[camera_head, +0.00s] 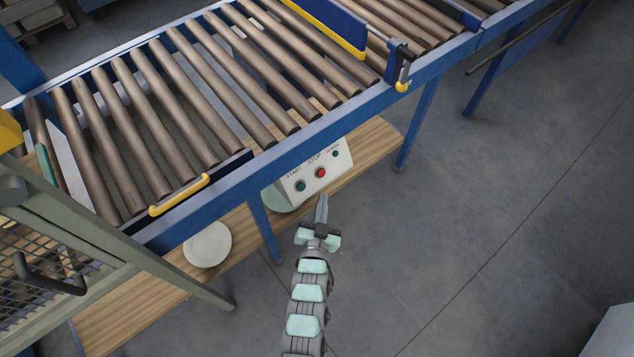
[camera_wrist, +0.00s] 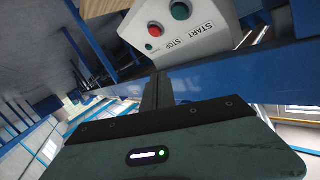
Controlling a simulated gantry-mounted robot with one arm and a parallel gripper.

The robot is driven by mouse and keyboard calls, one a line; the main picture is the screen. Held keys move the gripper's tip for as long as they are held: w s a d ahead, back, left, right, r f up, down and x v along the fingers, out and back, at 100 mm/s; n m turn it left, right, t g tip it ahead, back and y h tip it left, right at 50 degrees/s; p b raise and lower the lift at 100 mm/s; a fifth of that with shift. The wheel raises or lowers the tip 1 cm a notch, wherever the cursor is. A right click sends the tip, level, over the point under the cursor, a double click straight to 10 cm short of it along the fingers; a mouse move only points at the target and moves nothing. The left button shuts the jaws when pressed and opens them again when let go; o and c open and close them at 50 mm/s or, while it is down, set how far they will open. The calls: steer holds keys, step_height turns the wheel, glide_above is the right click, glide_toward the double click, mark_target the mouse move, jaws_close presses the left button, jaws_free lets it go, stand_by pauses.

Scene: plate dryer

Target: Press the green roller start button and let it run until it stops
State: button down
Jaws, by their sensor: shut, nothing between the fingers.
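The green start button (camera_head: 300,186) sits on a white control box (camera_head: 327,168) under the front edge of the conveyor. It is marked START and also shows in the wrist view (camera_wrist: 180,10). A red stop button (camera_head: 320,172) is beside it and shows in the wrist view (camera_wrist: 155,30) too. My gripper (camera_head: 323,200) is shut and empty, just in front of and below the box. Its fingers (camera_wrist: 157,90) point towards the box in the wrist view. In the head view the fingertips look apart from the green button; the exact gap is hard to tell.
The roller conveyor (camera_head: 150,115) with its blue frame (camera_head: 340,118) runs above the box. A blue leg (camera_head: 264,225) stands left of my gripper. A white plate (camera_head: 208,244) lies on the wooden shelf (camera_head: 150,290). The grey floor to the right is clear.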

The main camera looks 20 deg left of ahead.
mark_target(301, 186)
steer(key=shift+s+d+f+g, duration=0.1)
steer(key=shift+d+f+g, duration=0.15)
steer(key=shift+f+g, duration=0.35)
steer(key=shift+f, duration=0.2)
steer(key=shift+w+a+f+b, duration=0.65)
steer(key=shift+a+f+b, duration=0.05)
steer(key=shift+a+b, duration=0.4)
steer(key=shift+w+a+f+b, duration=0.6)
steer(key=shift+a+f+b, duration=0.1)
steer(key=shift+a+b, duration=0.4)
steer(key=shift+w+a+f+b, duration=0.65)
steer(key=shift+a+f+b, duration=0.05)
steer(key=shift+a+b, duration=0.4)
steer(key=shift+w+a+f, duration=0.2)
steer(key=shift+a, duration=0.15)
